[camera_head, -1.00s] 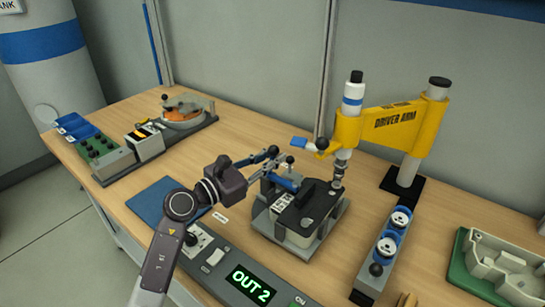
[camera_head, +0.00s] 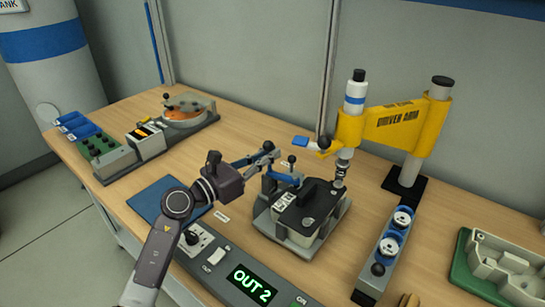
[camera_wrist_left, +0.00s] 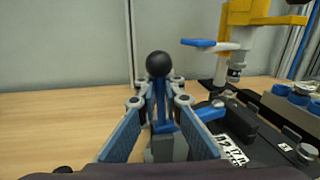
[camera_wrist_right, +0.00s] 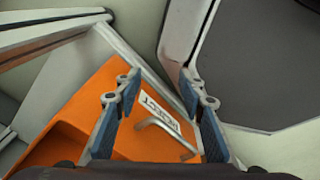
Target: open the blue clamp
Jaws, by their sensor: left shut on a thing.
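The blue clamp (camera_head: 287,179) stands at the left back of the grey fixture (camera_head: 262,222), which holds a part with a black top (camera_head: 309,203). My left gripper (camera_head: 272,154) is at the clamp's handle, above the fixture's back left. In the left wrist view its fingers (camera_wrist_left: 158,103) are shut on the upright blue handle (camera_wrist_left: 160,90), below a black ball (camera_wrist_left: 158,64). The clamp's blue arm (camera_wrist_left: 209,113) reaches right, over the part's edge; I cannot tell if it touches. My right gripper (camera_wrist_right: 158,82) is open and empty, above an orange bin (camera_wrist_right: 85,115) with a metal handle.
A yellow driver arm (camera_head: 395,121) with a blue-handled tool stands behind and right of the fixture. A blue mat (camera_head: 158,199) lies left. A narrow tray (camera_head: 385,255) and green-based grey tray (camera_head: 500,268) are right.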

